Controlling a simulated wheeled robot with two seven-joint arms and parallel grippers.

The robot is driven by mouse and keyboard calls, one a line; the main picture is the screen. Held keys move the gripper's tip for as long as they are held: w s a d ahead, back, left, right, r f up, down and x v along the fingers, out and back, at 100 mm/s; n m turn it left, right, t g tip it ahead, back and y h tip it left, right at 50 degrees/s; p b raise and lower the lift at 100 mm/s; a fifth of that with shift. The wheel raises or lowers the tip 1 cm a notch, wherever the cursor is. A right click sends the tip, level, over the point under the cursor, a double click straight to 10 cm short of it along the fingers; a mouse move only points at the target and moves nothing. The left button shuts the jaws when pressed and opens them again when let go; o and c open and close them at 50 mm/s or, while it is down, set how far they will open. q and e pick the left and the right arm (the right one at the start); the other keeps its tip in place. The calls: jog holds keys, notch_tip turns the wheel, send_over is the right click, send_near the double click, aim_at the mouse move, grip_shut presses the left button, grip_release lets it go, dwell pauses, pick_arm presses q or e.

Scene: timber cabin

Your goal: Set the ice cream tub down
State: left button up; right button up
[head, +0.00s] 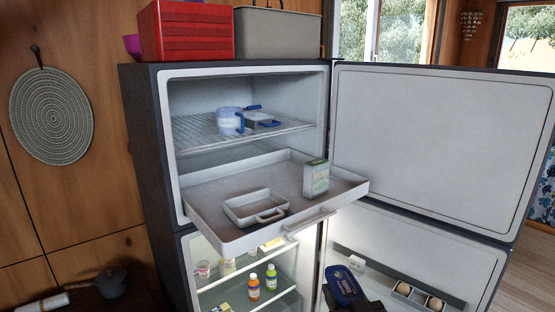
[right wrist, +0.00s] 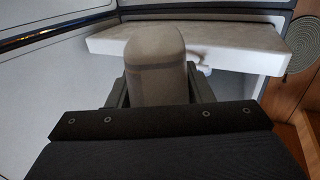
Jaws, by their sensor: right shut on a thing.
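The ice cream tub (head: 345,284), with a dark blue oval lid, is at the bottom of the head view, in front of the open fridge door. My right gripper (head: 358,301) is shut on it; the fingers are mostly hidden. In the right wrist view the tub (right wrist: 155,65) is a shaded grey, rounded shape between the fingers (right wrist: 155,90). The pulled-out freezer drawer (head: 215,213) is above and left of the tub in the head view, and the two are apart. My left gripper is not in view.
The drawer holds a shallow handled container (head: 240,211) and a green-and-white carton (head: 315,178), with bare floor between and behind them. A wire shelf (head: 195,130) above holds blue-and-white containers. The open freezer door (head: 435,145) stands at the right. Bottles (head: 254,287) stand below.

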jog(key=s+d+f+m+h+p, duration=0.1)
jog(key=s+d+f+h, duration=0.1)
jog(key=f, duration=0.7)
jog(key=s+d+f+m+h, duration=0.1)
jog(key=s+d+f, duration=0.2)
jog(key=f, duration=0.6)
jog(key=shift+d+f+h+p, duration=0.15)
jog(key=shift+d+h+p, duration=0.25)
jog(key=shift+d, duration=0.1)
jog(key=shift+s, duration=0.1)
